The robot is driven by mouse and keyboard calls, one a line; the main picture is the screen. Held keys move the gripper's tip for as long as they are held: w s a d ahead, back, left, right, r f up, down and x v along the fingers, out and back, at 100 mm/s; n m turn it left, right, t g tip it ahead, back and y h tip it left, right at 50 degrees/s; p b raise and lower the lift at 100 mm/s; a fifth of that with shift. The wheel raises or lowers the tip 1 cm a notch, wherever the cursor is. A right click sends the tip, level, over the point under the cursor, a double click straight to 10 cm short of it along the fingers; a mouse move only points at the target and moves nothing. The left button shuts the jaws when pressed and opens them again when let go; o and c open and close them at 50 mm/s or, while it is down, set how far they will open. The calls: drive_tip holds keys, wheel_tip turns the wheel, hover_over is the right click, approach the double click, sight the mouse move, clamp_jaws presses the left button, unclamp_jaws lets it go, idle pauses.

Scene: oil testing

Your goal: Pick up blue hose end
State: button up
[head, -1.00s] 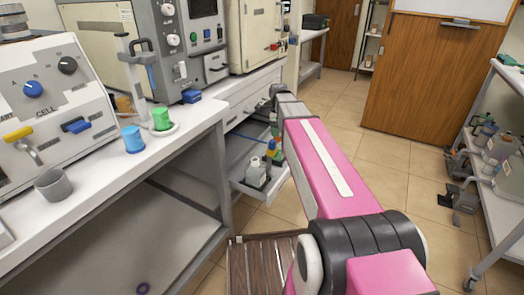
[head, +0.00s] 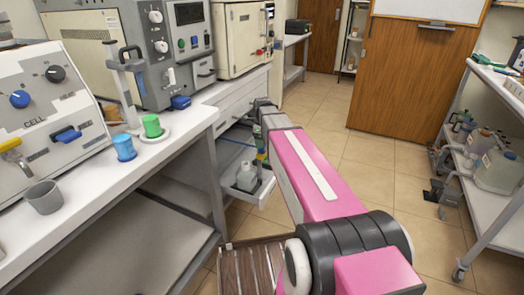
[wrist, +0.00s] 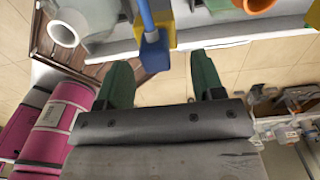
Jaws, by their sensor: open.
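The blue hose end shows in the wrist view as a blue block (wrist: 154,52) with a thin blue hose rising from it. It is against a yellow block (wrist: 165,27) at the edge of a pale tray or drawer (wrist: 225,28). My gripper (wrist: 163,72) has two dark green fingers, spread apart. The blue block lies between the fingertips in the picture, slightly beyond them. I see no contact, and the depth gap is hard to judge. In the head view, my arm mostly hides the gripper and the hose end beside the open drawer (head: 243,192).
White bottles (head: 246,178) stand in the drawer. The bench at left holds a grey cup (head: 43,197), a blue cup (head: 124,148) and a green cup (head: 152,126).

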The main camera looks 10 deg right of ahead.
sight(262, 151)
drive_tip(key=f, duration=0.4)
drive_tip(key=shift+s+a+f, duration=0.15)
drive_tip(key=shift+s, duration=0.05)
drive_tip(key=shift+c, duration=0.3)
drive_tip(key=c, duration=0.9)
drive_tip(key=shift+c, duration=0.2)
